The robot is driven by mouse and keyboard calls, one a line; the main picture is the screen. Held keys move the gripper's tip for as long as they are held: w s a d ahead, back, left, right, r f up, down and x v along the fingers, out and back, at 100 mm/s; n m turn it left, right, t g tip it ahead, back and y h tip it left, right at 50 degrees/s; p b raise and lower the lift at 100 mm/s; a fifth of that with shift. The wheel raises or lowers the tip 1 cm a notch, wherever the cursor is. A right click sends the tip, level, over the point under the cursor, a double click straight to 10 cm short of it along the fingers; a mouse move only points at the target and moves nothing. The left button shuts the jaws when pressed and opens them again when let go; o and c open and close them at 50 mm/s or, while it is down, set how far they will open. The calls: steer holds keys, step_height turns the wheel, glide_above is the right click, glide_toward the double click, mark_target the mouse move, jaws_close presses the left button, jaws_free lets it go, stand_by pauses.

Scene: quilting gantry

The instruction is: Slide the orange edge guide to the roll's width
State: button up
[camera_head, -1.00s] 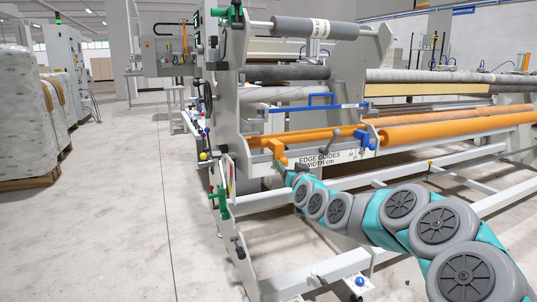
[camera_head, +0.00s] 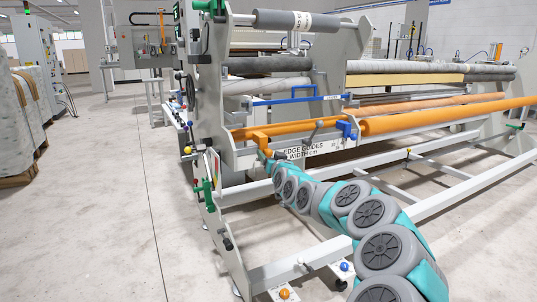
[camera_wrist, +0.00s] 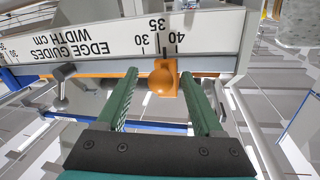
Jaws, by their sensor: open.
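The orange edge guide (camera_head: 262,141) sits near the left end of the rail over a white "EDGE GUIDES WIDTH cm" scale (camera_head: 310,149). In the wrist view its rounded orange knob (camera_wrist: 164,80) hangs below the scale plate (camera_wrist: 120,38), near the 30, 35 and 40 marks. In the head view my gripper (camera_head: 270,158) is small, just below the guide. A grey roll with a white label (camera_head: 285,21) is mounted at the top.
A blue guide (camera_head: 347,130) and a grey-knobbed lever (camera_head: 319,125) share the rail to the right. Long orange rollers (camera_head: 440,118) run rightward behind. A white lower frame beam (camera_head: 420,160) lies beneath my arm. Open floor (camera_head: 110,200) lies to the left.

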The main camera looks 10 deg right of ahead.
steer(key=shift+w+r, duration=0.1)
steer(key=shift+w, duration=0.5)
steer(key=shift+c, duration=0.3)
jaws_close()
stand_by(0.9)
